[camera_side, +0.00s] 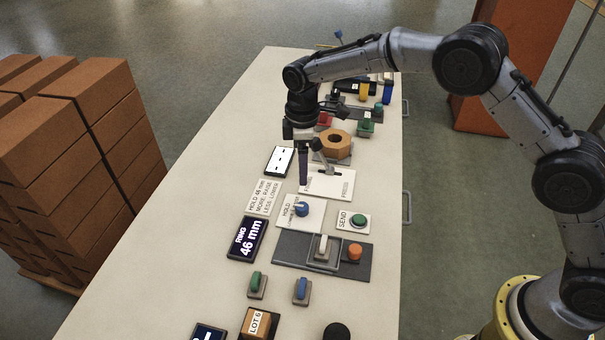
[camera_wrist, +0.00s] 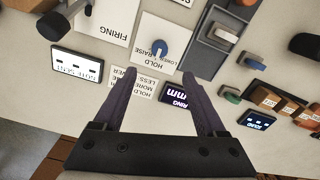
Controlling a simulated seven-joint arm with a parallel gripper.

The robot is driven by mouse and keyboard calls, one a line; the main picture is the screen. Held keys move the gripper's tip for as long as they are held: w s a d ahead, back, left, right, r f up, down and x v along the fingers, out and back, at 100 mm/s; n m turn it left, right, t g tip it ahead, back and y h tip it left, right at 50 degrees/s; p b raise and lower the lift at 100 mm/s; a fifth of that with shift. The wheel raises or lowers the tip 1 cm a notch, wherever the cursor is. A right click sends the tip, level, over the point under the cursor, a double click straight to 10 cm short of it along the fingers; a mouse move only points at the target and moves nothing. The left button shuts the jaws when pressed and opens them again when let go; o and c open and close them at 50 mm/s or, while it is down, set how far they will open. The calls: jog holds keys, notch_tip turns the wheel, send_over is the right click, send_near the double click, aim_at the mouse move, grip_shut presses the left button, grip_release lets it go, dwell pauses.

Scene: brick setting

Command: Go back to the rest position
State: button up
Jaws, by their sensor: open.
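My gripper (camera_side: 304,180) hangs pointing down above the long pale table (camera_side: 215,180), over the area between the blank-looking small screen and the white card with a lever. In the wrist view my gripper (camera_wrist: 158,80) has its two dark fingers well apart with nothing between them. Beyond the fingertips is the blue knob (camera_wrist: 160,48) on its HOLD card; the same blue knob (camera_side: 301,209) shows in the side view. The fingers appear clear of the knob and the table top.
A display reading "RING 46 mm" (camera_side: 247,239), a green SEND button (camera_side: 358,220), a grey panel with a switch and orange button (camera_side: 355,250), and an orange hexagonal nut (camera_side: 336,144) are near. Brick stacks (camera_side: 85,130) stand left of the table. Open air surrounds the arm above.

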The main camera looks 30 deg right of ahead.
jog(key=shift+r, duration=0.15)
jog(key=s+d+r+m+t, duration=0.1)
jog(key=d+r, duration=0.2)
jog(key=r, duration=0.5)
jog(key=s+d+r+t, duration=0.1)
jog(key=d+r+t, duration=0.15)
jog(key=r, duration=0.55)
jog(key=s+d+r+m+t, duration=0.1)
jog(key=s+d+r+m, duration=0.2)
jog(key=s+d+r, duration=0.55)
jog(key=s+d+r+m+t, duration=0.1)
jog(key=s+d+m+t, duration=0.15)
jog(key=s, duration=1.35)
jog(key=s+f+m+g, duration=0.1)
jog(key=s+f+m, duration=0.4)
jog(key=s+f, duration=0.3)
jog(key=shift+s+d+f, duration=0.25)
jog(key=shift+s, duration=0.5)
jog(key=shift+m, duration=0.25)
